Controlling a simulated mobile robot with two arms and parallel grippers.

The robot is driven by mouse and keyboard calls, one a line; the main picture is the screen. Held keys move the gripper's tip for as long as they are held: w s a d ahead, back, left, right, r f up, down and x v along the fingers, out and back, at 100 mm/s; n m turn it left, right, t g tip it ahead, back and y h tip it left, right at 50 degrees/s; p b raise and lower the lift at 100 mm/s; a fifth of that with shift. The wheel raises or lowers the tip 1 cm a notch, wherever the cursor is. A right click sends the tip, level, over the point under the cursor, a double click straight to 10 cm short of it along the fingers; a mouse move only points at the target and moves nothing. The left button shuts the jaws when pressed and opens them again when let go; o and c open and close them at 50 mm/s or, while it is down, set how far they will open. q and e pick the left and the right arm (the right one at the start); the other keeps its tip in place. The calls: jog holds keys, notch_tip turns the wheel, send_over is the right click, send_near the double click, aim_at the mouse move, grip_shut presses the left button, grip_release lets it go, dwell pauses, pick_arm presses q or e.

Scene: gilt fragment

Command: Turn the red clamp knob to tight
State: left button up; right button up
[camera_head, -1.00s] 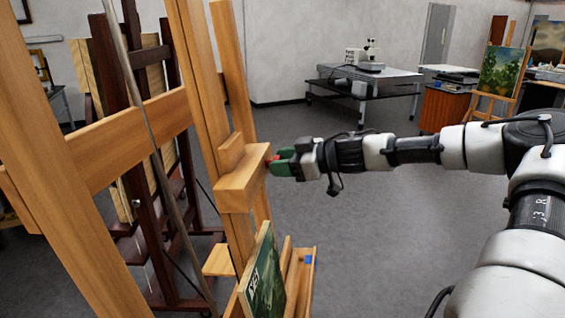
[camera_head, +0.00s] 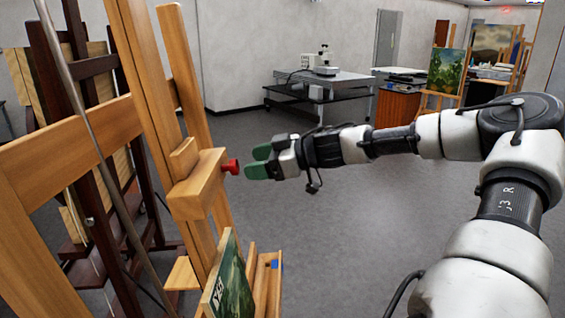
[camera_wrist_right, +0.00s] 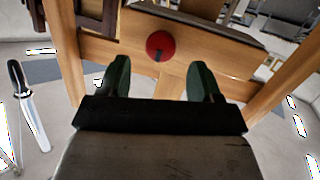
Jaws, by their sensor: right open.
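The red clamp knob (camera_head: 231,166) sticks out from the right side of a wooden block on the light wooden easel (camera_head: 196,190). In the right wrist view the knob (camera_wrist_right: 160,45) is a round red disc with a dark mark at its lower edge. My right gripper (camera_head: 259,162) has green fingertips and is open and empty. It stands just right of the knob, with a small gap. In the wrist view the knob lies beyond the two fingertips (camera_wrist_right: 158,78) and between them. My left gripper is not in view.
A painted canvas (camera_head: 230,285) rests on the easel's lower ledge, below the block. A dark easel (camera_head: 75,130) stands behind at left. A cart with a microscope (camera_head: 320,90) is at the back. Grey floor (camera_head: 350,230) is clear beneath my right arm.

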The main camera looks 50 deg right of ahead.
jog(key=b+v, duration=0.2)
jog(key=v, duration=0.4)
dwell(0.6)
